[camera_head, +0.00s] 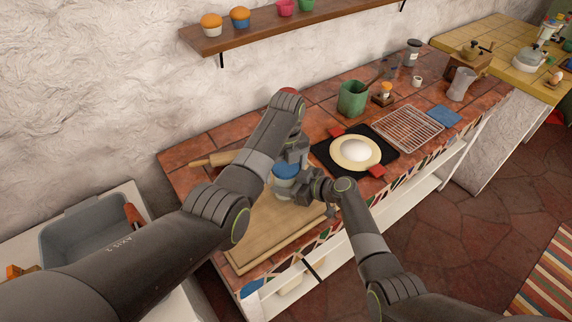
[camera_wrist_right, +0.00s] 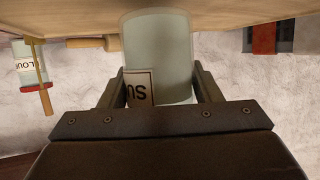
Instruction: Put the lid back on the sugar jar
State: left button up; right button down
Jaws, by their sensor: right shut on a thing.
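The sugar jar (camera_head: 283,188) is a pale see-through jar standing at the back of the wooden board. My right gripper (camera_head: 302,187) is shut on its side. In the right wrist view the jar (camera_wrist_right: 160,60) appears upside down between the two fingers (camera_wrist_right: 160,90), with part of a label reading "SU". A blue lid (camera_head: 286,171) shows at the jar's top in the head view. Whether it is seated or just above the rim I cannot tell. My left gripper (camera_head: 292,156) is directly above the lid; its fingertips are largely hidden, so its grip is unclear.
The wooden board (camera_head: 262,240) lies in front. A rolling pin (camera_head: 212,159) is behind left. A flour jar with a red lid (camera_wrist_right: 26,65) stands beyond. To the right are a plate (camera_head: 372,154) on a black hob, a wire rack (camera_head: 408,128) and a green container (camera_head: 352,98).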

pick_arm(q)
jog(key=shift+o, duration=0.2)
jog(key=shift+w+r, duration=0.2)
jog(key=shift+r, duration=0.05)
jog(key=shift+r, duration=2.2)
jog(key=shift+c, duration=0.3)
